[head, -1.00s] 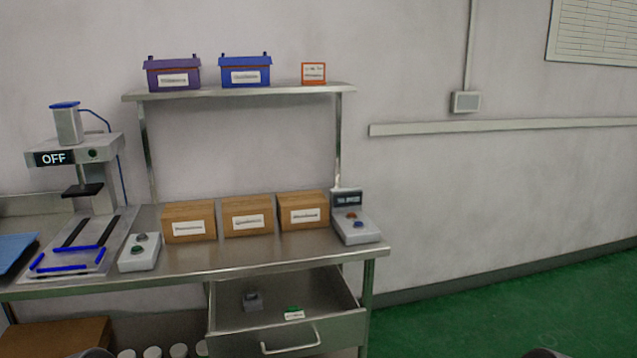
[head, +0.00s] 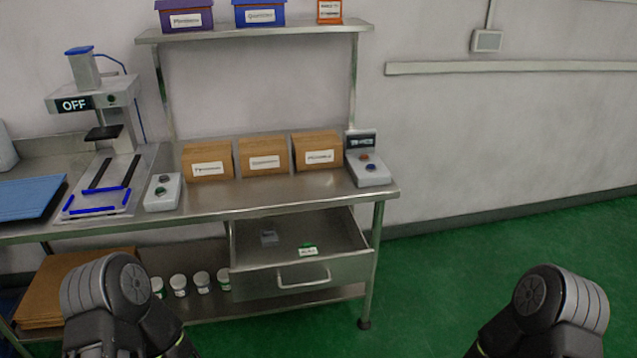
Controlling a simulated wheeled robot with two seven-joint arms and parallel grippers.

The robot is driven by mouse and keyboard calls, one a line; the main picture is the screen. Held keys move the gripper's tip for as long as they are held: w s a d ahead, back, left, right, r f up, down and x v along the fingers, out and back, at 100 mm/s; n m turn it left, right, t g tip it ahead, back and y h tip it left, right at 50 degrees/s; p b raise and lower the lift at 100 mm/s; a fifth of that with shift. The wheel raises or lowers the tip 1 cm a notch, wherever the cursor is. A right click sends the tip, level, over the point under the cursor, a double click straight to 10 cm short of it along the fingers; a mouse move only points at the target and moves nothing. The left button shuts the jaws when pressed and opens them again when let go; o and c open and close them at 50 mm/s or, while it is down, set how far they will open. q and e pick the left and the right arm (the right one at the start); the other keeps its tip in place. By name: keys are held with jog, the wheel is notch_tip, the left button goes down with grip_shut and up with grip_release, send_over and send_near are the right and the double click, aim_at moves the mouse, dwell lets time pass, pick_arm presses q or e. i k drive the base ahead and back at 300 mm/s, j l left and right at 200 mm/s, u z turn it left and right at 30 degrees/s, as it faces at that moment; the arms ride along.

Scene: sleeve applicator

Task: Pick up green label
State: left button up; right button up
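The green label (head: 308,250) is a small white piece with a green top edge. It lies in the open drawer (head: 300,277) under the bench, right of the drawer's middle. A small grey block (head: 269,238) is in the same drawer, to its left. Both my arms show at the bottom of the head view, left and right, apart from the drawer. Neither gripper is in the picture.
The steel bench (head: 290,197) holds three cardboard boxes (head: 265,156), two button boxes and a press marked OFF (head: 95,95). Several white jars (head: 201,282) and flat cardboard (head: 70,285) are on the lower shelf. Green floor is clear at the right.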

aim_at(307, 249)
jog(key=i+j, duration=0.2)
jog(key=i, duration=0.25)
jog(key=i+j, duration=0.2)
jog(key=i, duration=0.25)
